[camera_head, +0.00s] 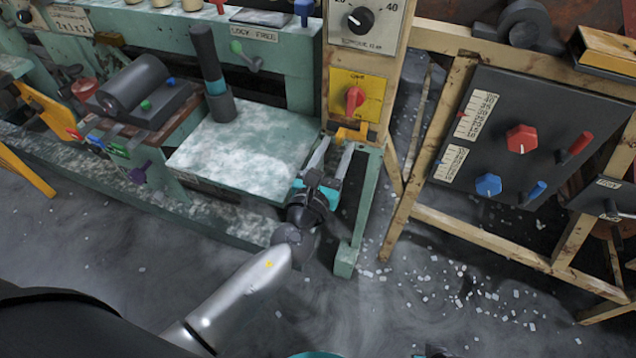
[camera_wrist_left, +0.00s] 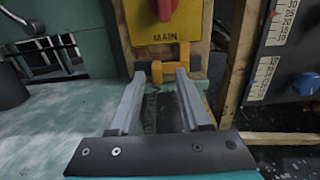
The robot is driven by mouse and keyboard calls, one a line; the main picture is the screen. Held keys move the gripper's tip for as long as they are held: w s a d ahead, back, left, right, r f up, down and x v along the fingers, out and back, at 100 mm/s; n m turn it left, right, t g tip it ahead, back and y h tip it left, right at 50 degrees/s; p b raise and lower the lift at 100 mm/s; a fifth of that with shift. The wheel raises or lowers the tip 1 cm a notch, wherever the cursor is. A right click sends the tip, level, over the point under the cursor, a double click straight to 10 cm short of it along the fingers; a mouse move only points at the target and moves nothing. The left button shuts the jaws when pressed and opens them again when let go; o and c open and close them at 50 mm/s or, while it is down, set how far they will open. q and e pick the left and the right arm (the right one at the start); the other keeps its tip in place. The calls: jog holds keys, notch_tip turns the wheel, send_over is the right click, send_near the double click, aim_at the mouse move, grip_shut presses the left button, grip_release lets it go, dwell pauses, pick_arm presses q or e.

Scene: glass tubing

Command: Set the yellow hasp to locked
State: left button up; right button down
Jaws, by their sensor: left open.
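The yellow hasp (camera_head: 352,134) is a small bracket on the wooden post, just below the yellow MAIN switch plate. In the left wrist view the hasp (camera_wrist_left: 172,70) lies straight ahead, with a bar across and an upright part at its right. My left gripper (camera_head: 333,151) is open in front of the hasp. In the wrist view its two grey fingertips (camera_wrist_left: 169,78) reach up to the hasp's lower edge, one toward each side. I cannot tell whether they touch it. Nothing is held. My right gripper is not in view.
The red knob (camera_head: 354,98) on the MAIN plate sits close above the hasp. A pale green bench (camera_head: 245,150) with a dark upright cylinder (camera_head: 212,75) is at left. A dark panel (camera_head: 530,135) with red and blue knobs is at right.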

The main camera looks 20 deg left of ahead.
pick_arm(q)
jog(key=s, duration=1.2)
jog(key=shift+s+a, duration=0.2)
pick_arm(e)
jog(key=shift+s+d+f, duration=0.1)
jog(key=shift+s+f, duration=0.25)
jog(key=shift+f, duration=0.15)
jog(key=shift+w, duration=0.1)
